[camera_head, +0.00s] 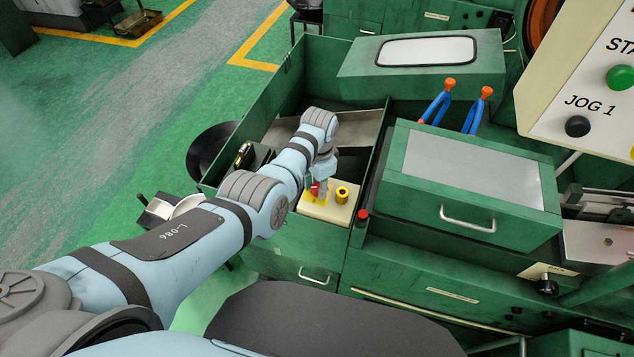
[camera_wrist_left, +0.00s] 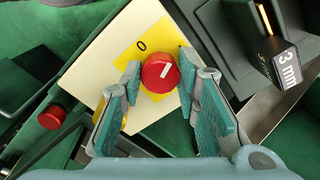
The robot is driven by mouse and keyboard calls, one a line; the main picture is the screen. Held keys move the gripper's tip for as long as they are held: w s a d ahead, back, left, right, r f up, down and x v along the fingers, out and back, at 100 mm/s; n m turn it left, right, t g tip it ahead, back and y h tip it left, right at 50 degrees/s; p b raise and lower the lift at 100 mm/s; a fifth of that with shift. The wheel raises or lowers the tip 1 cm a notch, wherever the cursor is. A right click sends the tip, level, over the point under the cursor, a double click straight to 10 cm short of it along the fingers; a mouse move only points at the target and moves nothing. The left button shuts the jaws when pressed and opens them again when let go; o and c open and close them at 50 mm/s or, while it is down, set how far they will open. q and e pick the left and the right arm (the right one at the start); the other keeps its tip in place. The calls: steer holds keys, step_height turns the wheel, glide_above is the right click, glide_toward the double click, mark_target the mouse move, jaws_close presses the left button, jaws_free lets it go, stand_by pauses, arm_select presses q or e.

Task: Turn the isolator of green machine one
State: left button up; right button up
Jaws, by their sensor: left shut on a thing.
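The isolator is a red round knob (camera_wrist_left: 160,72) with a white mark, on a yellow plate (camera_wrist_left: 133,57) bearing a "0", in the left wrist view. The plate is on a cream box (camera_head: 327,208) on the green machine (camera_head: 290,247). In the head view the red knob (camera_head: 314,188) is partly hidden by my left gripper (camera_head: 319,187). In the left wrist view the fingers of my left gripper (camera_wrist_left: 162,98) stand on either side of the knob, shut on it. The white mark points up and right, away from the "0". My right gripper is not in view.
A yellow and black knob (camera_head: 342,194) is beside the isolator on the box. A red button (camera_head: 362,215) is to its right. A green cabinet with a handle (camera_head: 468,218) and two blue levers (camera_head: 474,112) stand farther right. A control panel (camera_head: 590,90) hangs at upper right.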

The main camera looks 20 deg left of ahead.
arm_select(q)
steer(key=n, duration=0.2)
steer(key=shift+n, duration=0.4)
steer(key=n, duration=0.3)
steer(key=shift+n, duration=0.3)
steer(key=n, duration=0.6)
steer(key=shift+w+n, duration=0.1)
steer(key=shift+n, duration=0.3)
steer(key=o, duration=1.2)
steer(key=r, duration=1.2)
steer(key=shift+d, duration=0.2)
